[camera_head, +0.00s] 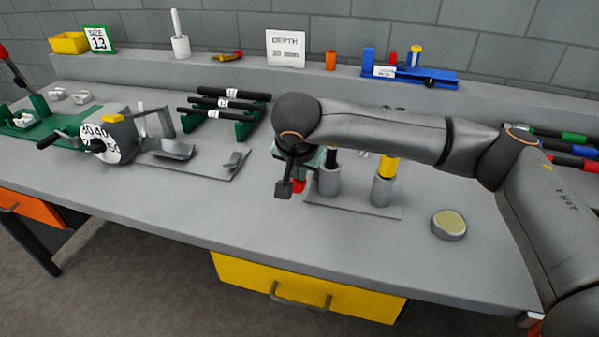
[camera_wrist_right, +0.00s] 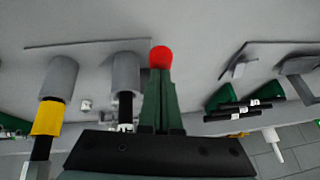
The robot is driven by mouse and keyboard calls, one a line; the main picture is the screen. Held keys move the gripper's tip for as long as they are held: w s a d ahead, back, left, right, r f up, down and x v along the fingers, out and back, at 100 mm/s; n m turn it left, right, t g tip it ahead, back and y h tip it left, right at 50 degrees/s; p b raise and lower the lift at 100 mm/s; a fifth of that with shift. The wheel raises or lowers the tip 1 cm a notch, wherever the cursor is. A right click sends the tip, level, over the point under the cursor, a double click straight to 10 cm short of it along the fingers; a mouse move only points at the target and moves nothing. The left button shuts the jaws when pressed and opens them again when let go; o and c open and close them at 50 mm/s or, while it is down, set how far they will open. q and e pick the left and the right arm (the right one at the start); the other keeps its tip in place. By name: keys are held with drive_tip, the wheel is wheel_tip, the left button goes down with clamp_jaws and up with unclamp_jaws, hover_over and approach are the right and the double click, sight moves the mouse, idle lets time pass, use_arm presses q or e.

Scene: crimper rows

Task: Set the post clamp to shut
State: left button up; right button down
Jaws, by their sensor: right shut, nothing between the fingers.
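The post clamp appears to be the fixture on a grey plate (camera_head: 352,203). It has two upright grey posts. One post (camera_head: 329,182) carries a black rod, and the other (camera_head: 382,190) carries a yellow collar. A red knob (camera_head: 298,186) shows beside the first post, partly hidden by my right gripper (camera_head: 285,190). In the right wrist view the red knob (camera_wrist_right: 160,57) lies right at the tips of my shut right fingers (camera_wrist_right: 161,85); I cannot tell whether they touch. The fingers hold nothing. Whether the clamp is open or shut is hidden. My left gripper is not in view.
A round yellowish-topped disc (camera_head: 448,224) lies right of the plate. A dial crimper (camera_head: 102,142) and a green rack of black rods (camera_head: 225,104) stand to the left. A blue stand (camera_head: 408,74) is on the back ledge. The front of the table is clear.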

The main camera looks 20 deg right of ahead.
drive_tip(key=shift+s+f, duration=0.2)
drive_tip(key=shift+f, duration=0.1)
drive_tip(key=shift+a+r, duration=0.1)
drive_tip(key=shift+r, duration=0.1)
drive_tip(key=r+p, duration=0.2)
drive_tip(key=r, duration=0.1)
drive_tip(key=r+p, duration=0.1)
drive_tip(key=shift+d+r, duration=0.3)
drive_tip(key=shift+r, duration=0.05)
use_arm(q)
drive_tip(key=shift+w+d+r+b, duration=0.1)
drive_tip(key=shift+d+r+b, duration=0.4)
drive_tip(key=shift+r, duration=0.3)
use_arm(e)
drive_tip(key=s+a+r, duration=0.2)
drive_tip(key=s+r, duration=0.4)
drive_tip(key=shift+a+r, duration=0.25)
drive_tip(key=shift+r, duration=0.15)
